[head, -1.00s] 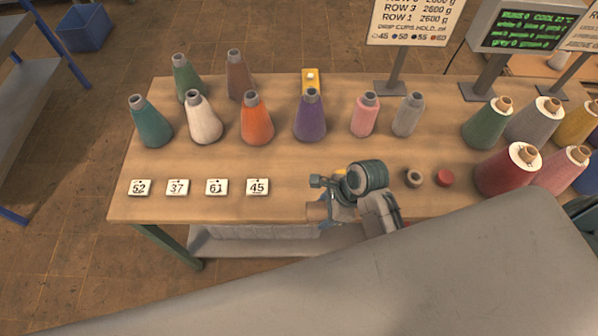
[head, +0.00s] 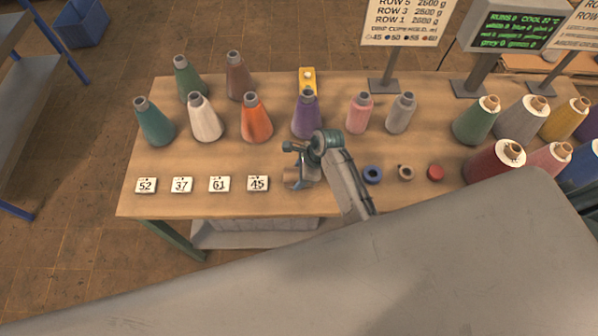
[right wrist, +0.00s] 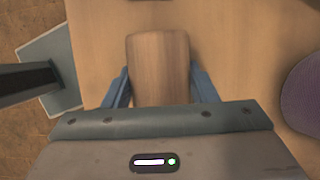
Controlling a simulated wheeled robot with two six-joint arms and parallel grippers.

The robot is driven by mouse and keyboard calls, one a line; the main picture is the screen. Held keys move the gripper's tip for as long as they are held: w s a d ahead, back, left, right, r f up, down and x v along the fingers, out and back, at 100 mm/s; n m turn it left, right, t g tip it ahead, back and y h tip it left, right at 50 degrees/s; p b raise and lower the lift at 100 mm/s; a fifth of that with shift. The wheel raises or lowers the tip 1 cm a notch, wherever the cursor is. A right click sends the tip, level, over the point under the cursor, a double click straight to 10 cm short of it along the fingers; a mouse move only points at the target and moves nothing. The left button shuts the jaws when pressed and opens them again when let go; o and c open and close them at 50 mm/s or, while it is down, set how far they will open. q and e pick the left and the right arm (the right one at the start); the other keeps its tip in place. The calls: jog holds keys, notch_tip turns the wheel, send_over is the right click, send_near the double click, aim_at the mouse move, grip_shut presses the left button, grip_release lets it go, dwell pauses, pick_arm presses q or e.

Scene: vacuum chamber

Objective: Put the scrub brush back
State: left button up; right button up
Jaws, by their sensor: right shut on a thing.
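My right gripper (head: 298,174) is over the front part of the table, just right of the tag marked 45. Its blue fingers (right wrist: 160,92) stand on both sides of a wood-grained block with rounded corners, which I take for the scrub brush (right wrist: 160,62), and are shut on it. In the head view the brush (head: 291,178) is a small brown shape, partly covered by the gripper. No bristles show. I cannot tell whether its underside touches the table. My left gripper is not in view.
Number tags (head: 181,185) lie left of the gripper along the front of the table (head: 200,207). A purple cone (head: 306,116) stands behind. A blue ring (head: 372,174), a tan ring (head: 405,172) and a red disc (head: 435,172) lie to the right. Several large cones fill the right end.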

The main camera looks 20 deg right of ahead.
jog(key=shift+f, duration=0.2)
jog(key=o, duration=1.1)
jog(key=b+v, duration=0.2)
jog(key=v, duration=1)
jog(key=shift+r, duration=0.1)
